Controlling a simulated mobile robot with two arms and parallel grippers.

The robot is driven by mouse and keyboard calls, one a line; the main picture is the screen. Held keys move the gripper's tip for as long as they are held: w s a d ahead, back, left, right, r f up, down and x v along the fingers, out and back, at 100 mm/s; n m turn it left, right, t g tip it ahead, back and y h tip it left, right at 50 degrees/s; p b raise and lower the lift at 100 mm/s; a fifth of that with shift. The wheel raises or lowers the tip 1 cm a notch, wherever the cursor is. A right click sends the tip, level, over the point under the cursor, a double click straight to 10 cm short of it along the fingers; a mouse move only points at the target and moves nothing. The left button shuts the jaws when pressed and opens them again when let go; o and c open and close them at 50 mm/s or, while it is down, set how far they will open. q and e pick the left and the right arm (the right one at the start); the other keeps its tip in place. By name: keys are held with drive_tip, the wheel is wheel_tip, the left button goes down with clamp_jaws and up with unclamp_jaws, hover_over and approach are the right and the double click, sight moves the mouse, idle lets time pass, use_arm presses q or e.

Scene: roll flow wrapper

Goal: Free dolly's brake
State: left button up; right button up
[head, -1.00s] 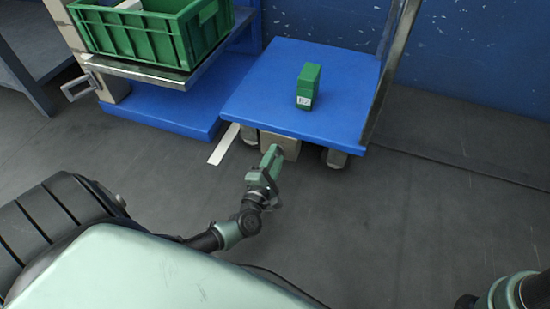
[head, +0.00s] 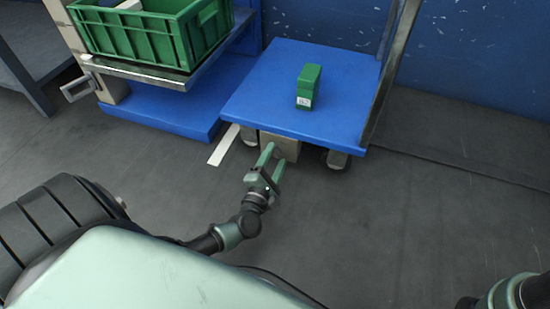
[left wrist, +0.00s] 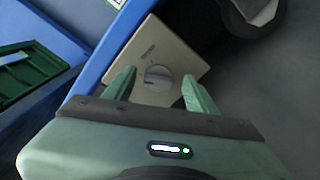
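The dolly (head: 267,101) has a blue deck and stands on wheels. Under its near edge is a beige brake box (head: 282,147). In the left wrist view this box (left wrist: 180,60) carries a round grey knob (left wrist: 158,77) with a bar across it, tilted slightly in the picture. My left gripper (head: 272,157) is in front of the box. Its two fingers are apart, and in the left wrist view they (left wrist: 158,88) stand on either side of the knob with nothing held between them. I cannot tell whether they touch the box. Only part of my right arm shows, at the lower right; its gripper is out of view.
A green carton (head: 308,87) stands on the dolly deck. A metal handle post (head: 385,85) rises at its right. A green crate (head: 150,38) rests on a stand to the left, over a blue base (head: 165,112). A white strip (head: 223,147) lies on the floor. Floor to the right is clear.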

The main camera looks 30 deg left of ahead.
use_arm(q)
drive_tip(key=p+v, duration=0.3)
drive_tip(key=v, duration=0.4)
drive_tip(key=shift+s, duration=0.4)
drive_tip(key=shift+d, duration=0.1)
